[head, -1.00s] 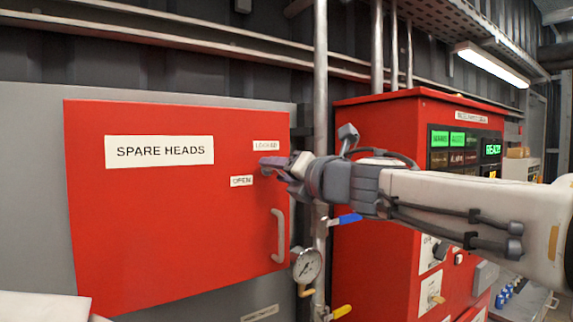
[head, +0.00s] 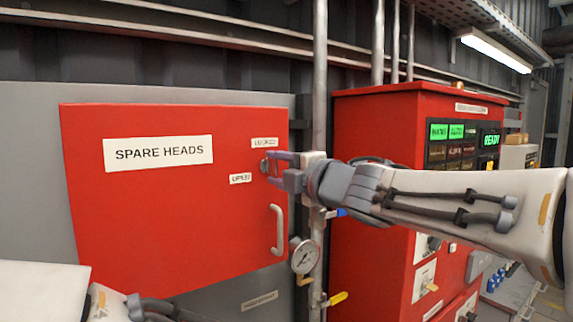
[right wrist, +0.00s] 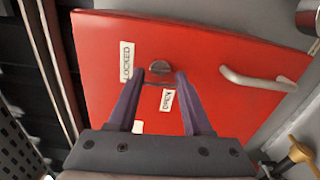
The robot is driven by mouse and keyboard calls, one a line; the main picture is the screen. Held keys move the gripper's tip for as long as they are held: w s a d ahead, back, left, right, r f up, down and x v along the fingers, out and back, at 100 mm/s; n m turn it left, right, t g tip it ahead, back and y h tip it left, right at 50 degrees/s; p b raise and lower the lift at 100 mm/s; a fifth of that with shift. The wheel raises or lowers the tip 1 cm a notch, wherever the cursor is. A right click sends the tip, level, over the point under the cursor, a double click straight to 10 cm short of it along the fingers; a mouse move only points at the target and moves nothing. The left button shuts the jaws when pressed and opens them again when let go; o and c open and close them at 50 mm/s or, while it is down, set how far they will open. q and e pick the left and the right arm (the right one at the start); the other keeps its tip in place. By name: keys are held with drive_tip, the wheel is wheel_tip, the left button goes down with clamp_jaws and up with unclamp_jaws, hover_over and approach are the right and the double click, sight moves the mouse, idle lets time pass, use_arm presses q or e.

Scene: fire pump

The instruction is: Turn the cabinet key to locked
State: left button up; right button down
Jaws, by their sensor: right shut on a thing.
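The red cabinet door (head: 160,220) is shut and carries a "SPARE HEADS" label. The small grey cabinet key (head: 265,167) sits near its upper right edge, and shows in the right wrist view (right wrist: 158,68). The "LOCKED" label (head: 264,142) is above it and the "OPEN" label (head: 241,178) below left. My right gripper (head: 270,168) comes from the right, its two purple fingers at the key, one above and one below, shut on it. The fingers partly hide the key, and I cannot tell which label it points to. My left arm shows at lower left; its fingers are out of view.
A curved door handle (head: 278,230) is below the key. A vertical pipe (head: 320,80) and a pressure gauge (head: 304,256) stand just right of the cabinet, near my right arm. A red pump controller (head: 375,130) with lit green displays is behind that arm.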

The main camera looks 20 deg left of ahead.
drive_tip(key=shift+m, duration=0.4)
drive_tip(key=shift+c, duration=1.6)
unclamp_jaws()
drive_tip(key=shift+s+d, duration=0.1)
drive_tip(key=b+v, duration=0.1)
drive_tip(key=v, duration=0.9)
drive_tip(key=shift+d, duration=0.1)
